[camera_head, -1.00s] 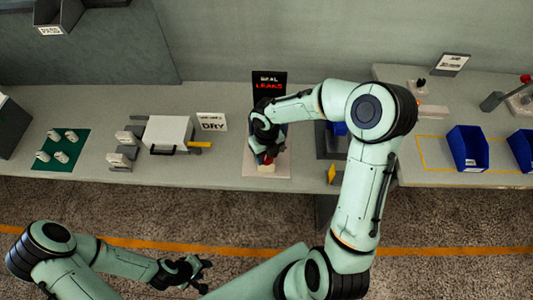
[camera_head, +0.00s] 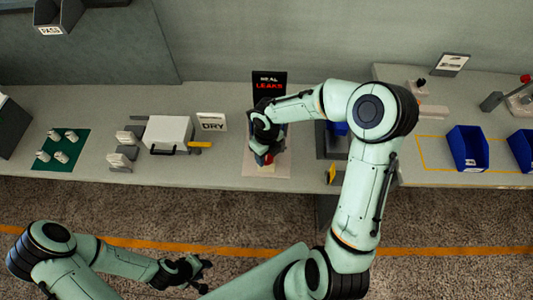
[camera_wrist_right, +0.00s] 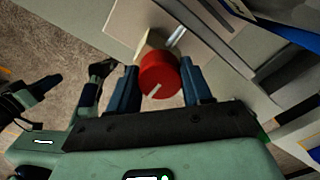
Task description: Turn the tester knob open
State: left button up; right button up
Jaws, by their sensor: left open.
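The red tester knob (camera_wrist_right: 160,76) has a white line on its face and sits on a pale block (camera_wrist_right: 151,43) in the right wrist view. In the head view the knob (camera_head: 267,160) shows just below my right gripper (camera_head: 266,151). The tester's dark sign (camera_head: 269,83) reads "LEAKS" in red behind my gripper and wrist. My left gripper (camera_head: 202,275) is open and empty, low in front of the bench.
A white box (camera_head: 167,132) with a handle and a "DRY" sign (camera_head: 212,122) stand left of the tester. A green mat (camera_head: 43,158) holds several small white parts. Blue bins (camera_head: 467,150) stand at the right. Bare bench (camera_head: 215,165) shows left of the tester.

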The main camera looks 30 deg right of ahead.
jog(key=o, duration=0.4)
jog(key=shift+c, duration=0.2)
jog(key=shift+r, duration=0.15)
notch_tip(320, 180, up, 13)
dwell(0.7)
